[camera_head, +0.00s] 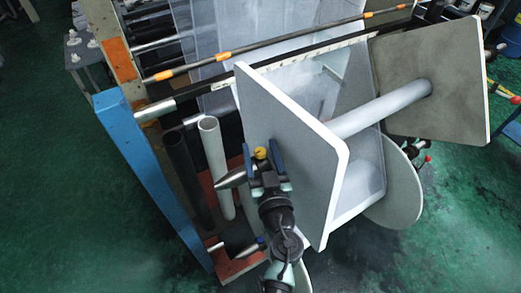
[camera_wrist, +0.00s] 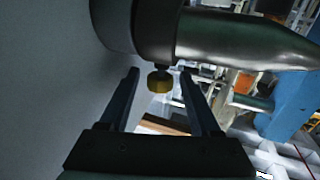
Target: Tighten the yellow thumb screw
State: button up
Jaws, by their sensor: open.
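The yellow thumb screw (camera_wrist: 159,82) shows in the wrist view as a small knob under a dark collar (camera_wrist: 150,30). It also shows in the head view (camera_head: 261,153), close to the outer face of the white square plate. My gripper (camera_wrist: 157,76) is open, with one finger to the left of the screw and one to the right. Gaps show between the screw and both fingers. In the head view my gripper (camera_head: 263,160) reaches up to the screw from below. A tapered metal shaft end (camera_wrist: 250,38) extends right from the collar.
The white square plate (camera_head: 285,150) stands right beside my gripper. To the left are a dark tube (camera_head: 186,180), a light tube (camera_head: 216,165) and a blue frame post (camera_head: 150,180). Open green floor (camera_head: 70,215) lies at the left.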

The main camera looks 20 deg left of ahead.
grip_shut()
jog(key=shift+r+m+h+p, duration=0.2)
jog(key=shift+m+h+p, duration=0.1)
jog(key=shift+h, duration=0.1)
